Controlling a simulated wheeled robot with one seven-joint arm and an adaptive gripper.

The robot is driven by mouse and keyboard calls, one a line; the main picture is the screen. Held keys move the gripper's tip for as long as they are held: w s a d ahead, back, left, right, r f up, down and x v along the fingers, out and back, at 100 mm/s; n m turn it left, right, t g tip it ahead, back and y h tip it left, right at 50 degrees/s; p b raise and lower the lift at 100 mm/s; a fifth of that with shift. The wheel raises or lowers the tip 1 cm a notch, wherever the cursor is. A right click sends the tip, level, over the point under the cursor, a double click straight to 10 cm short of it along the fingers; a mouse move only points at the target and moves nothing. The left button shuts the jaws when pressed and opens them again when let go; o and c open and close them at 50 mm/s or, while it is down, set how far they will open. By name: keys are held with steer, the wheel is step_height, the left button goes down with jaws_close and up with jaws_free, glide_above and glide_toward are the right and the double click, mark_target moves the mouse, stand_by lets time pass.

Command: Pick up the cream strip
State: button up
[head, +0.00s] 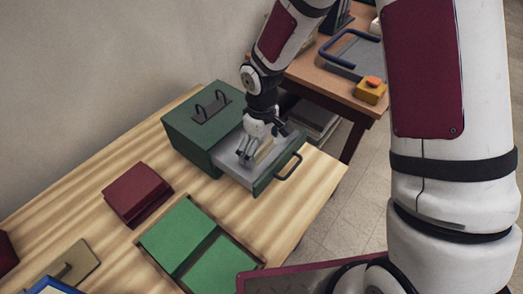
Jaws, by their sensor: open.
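The cream strip (264,149) appears as a small pale yellowish piece inside the open drawer (283,171) of a dark green box (196,139). My gripper (246,160) is open and reaches down into the drawer, with its fingers just left of the strip. The gripper partly hides the strip, and I cannot tell whether the fingers touch it. The drawer is pulled out toward the lower right and has a dark handle on its front.
A maroon box (137,195) and a wooden tray with green panels (183,235) stand on the striped wooden table (100,194). A beige lidded piece (72,262) lies at lower left. A second table behind holds a yellow box with an orange button (371,90).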

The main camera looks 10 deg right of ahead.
steer(key=shift+c, duration=0.2)
steer(key=c, duration=0.7)
